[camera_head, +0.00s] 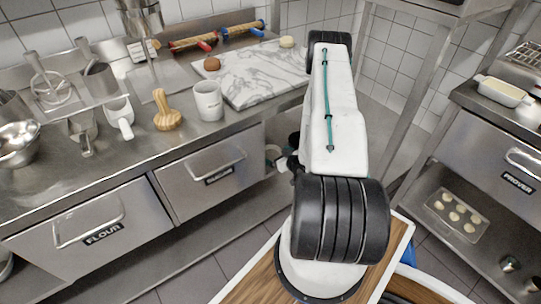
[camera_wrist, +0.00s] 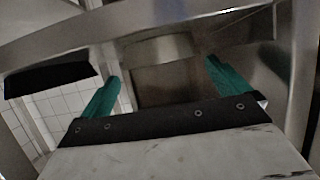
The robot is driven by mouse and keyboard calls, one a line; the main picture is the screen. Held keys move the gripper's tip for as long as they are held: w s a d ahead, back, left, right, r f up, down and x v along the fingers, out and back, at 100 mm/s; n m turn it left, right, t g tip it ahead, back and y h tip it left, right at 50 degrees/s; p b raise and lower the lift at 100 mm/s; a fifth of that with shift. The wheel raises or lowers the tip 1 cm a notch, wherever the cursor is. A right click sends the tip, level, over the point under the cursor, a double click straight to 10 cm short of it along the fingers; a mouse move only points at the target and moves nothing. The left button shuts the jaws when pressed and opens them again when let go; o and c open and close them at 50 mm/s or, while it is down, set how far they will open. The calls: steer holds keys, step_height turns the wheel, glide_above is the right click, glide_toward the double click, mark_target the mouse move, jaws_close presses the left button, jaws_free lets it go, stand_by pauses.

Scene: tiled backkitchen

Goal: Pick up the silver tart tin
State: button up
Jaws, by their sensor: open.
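My gripper (camera_wrist: 162,69) shows in the wrist view with its two teal fingers wide apart and nothing between them. A steel frame and a brownish, dim metal surface lie beyond the fingers. In the head view my arm reaches away toward the counter, and I cannot make out the fingers there. I cannot pick out a tart tin with certainty. Two small shiny metal cups, one of them here (camera_head: 509,263), stand low at the right edge of the head view. They are too small to identify and are far from my arm.
A tray of dough pieces (camera_head: 457,214) lies low at right. Tiled floor shows between the counters.

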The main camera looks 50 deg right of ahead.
mark_target(271, 156)
steer(key=x, duration=0.5)
steer(key=shift+w+f, duration=0.1)
steer(key=shift+f, duration=0.2)
steer(key=shift+c, duration=0.3)
steer(key=c, duration=0.6)
steer(key=shift+r, duration=0.1)
